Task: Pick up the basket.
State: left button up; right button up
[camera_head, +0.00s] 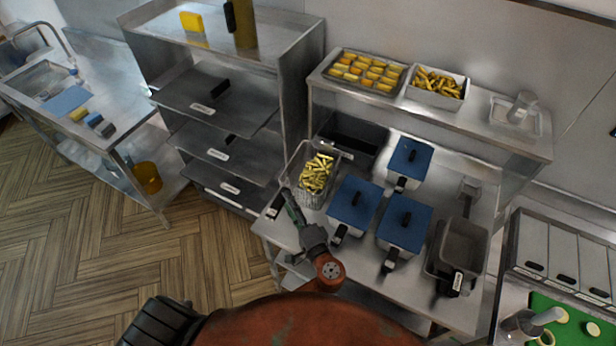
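A wire basket (314,188) filled with yellow fries stands at the left end of the steel fryer counter. Its dark handle (274,207) with a pale label points toward the front left. My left gripper (287,196) is at the basket's front left, close beside the handle. Its fingers look narrow and dark from here, and I cannot tell whether they touch the handle or how far they are apart. My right gripper is not in view.
Several blue-lidded containers (355,201) stand right of the basket, with a grey container (463,247) at the far right. A shelf behind holds a tray of yellow pieces (341,70) and a tray of fries (438,86). A steel rack (291,100) stands left.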

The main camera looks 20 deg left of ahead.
pick_arm(q)
jog(key=p+x, duration=0.1)
jog(key=x, duration=0.3)
jog(key=shift+w+d+f, duration=0.1)
jog(key=shift+w+d, duration=0.05)
jog(key=shift+w, duration=0.1)
jog(key=c, duration=0.9)
grip_shut()
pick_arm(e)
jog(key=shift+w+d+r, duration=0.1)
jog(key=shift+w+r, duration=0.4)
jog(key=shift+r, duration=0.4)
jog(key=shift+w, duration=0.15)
